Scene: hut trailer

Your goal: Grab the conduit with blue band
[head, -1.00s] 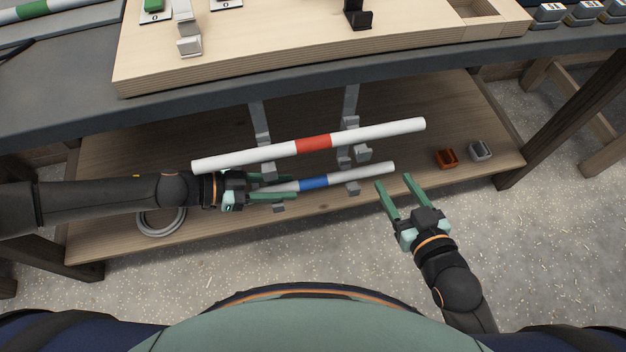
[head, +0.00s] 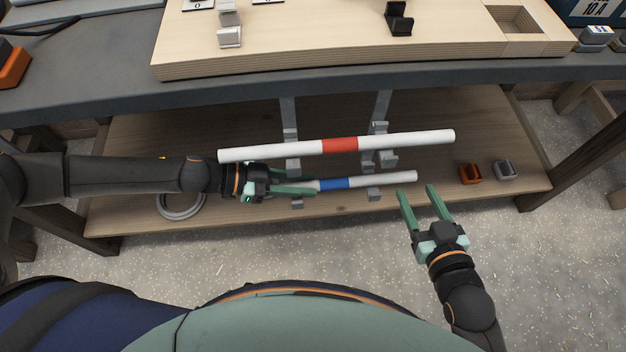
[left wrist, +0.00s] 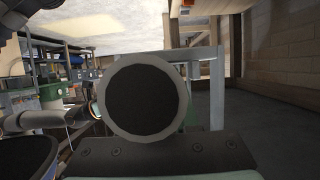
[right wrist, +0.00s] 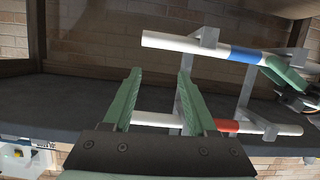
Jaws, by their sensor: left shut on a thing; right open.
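The conduit with blue band (head: 398,179) is a thin pale tube lying in the lower brackets under the bench. My left gripper (head: 306,190) is shut on its left end, left of the blue band. The left wrist view shows the conduit's round dark end (left wrist: 140,100) close up. In the right wrist view the same conduit (right wrist: 172,41) runs across the brackets, with my left gripper's green fingers (right wrist: 285,74) at its right part. My right gripper (head: 416,194) is open and empty, just below the conduit's right end in the head view.
A thicker white conduit with a red band (head: 410,140) lies parallel, just above in the head view. Grey brackets (head: 291,135) stand behind. A cable coil (head: 180,206), an orange clip (head: 470,174) and a grey clip (head: 505,170) lie on the lower shelf. The bench top overhangs.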

